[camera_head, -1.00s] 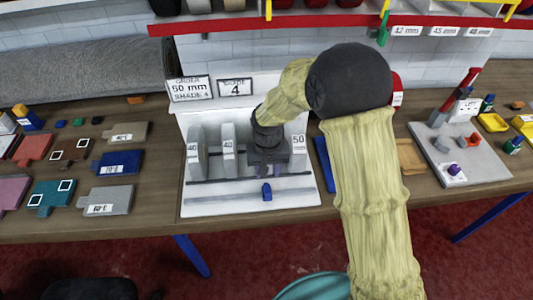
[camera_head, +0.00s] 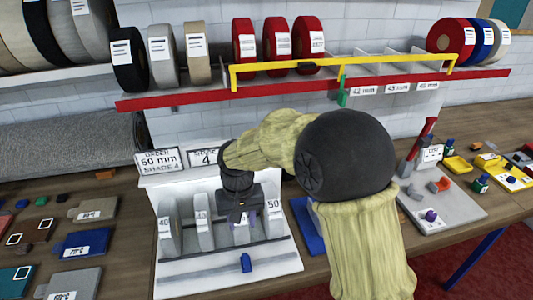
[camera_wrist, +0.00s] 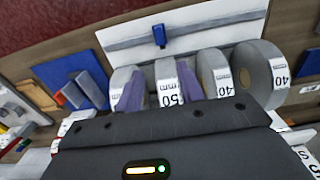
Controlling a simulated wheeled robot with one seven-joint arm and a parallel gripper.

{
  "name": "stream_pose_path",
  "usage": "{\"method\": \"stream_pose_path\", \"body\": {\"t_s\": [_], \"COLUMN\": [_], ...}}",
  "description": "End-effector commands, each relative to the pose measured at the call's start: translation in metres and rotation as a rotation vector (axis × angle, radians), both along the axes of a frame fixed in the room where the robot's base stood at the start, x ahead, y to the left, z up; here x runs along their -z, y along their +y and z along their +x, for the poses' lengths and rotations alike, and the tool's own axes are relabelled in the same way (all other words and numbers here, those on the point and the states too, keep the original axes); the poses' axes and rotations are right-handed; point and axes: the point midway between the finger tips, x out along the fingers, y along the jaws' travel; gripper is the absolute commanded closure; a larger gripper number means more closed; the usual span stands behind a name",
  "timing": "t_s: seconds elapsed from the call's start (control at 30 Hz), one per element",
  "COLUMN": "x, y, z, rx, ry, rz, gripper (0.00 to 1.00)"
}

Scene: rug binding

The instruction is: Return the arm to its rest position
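My gripper (camera_head: 243,217) is above the white rack (camera_head: 225,276) at the middle of the workbench, with my arm reaching in from the right. Its two purple fingers stand apart in the wrist view (camera_wrist: 160,90), so it is open. A grey roll with a 50 mm label (camera_wrist: 167,82) shows between the fingers in that view, apparently beyond them in the rack. Grey rolls labelled 40 (camera_head: 165,229) and 50 (camera_head: 273,217) stand upright in the head view. The gripper partly hides the roll behind it.
A red-edged shelf (camera_head: 180,99) with rolls and a yellow rail (camera_head: 290,70) runs above the arm. Signs (camera_head: 160,160) stand behind the rack. Colored swatches (camera_head: 82,244) lie left. A grey tray (camera_head: 455,205) with small parts lies right, beside a blue board (camera_head: 307,225).

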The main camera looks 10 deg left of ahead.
Motion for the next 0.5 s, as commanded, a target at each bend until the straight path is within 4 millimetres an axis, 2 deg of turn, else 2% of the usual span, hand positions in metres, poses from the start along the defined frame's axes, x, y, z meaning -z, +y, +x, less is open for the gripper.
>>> {"method": "stream_pose_path", "body": {"t_s": [0.13, 0.23, 0.37, 0.5], "x": [-0.001, -0.004, -0.009, -0.012], "y": [-0.01, -0.038, -0.101, -0.176], "z": [0.002, 0.006, 0.006, -0.009], "rx": [0.012, 0.043, 0.112, 0.202], "ry": [-0.005, -0.02, -0.055, -0.105], "rz": [0.002, 0.01, 0.025, 0.04], "gripper": [0.62, 0.62, 0.62, 0.62]}}
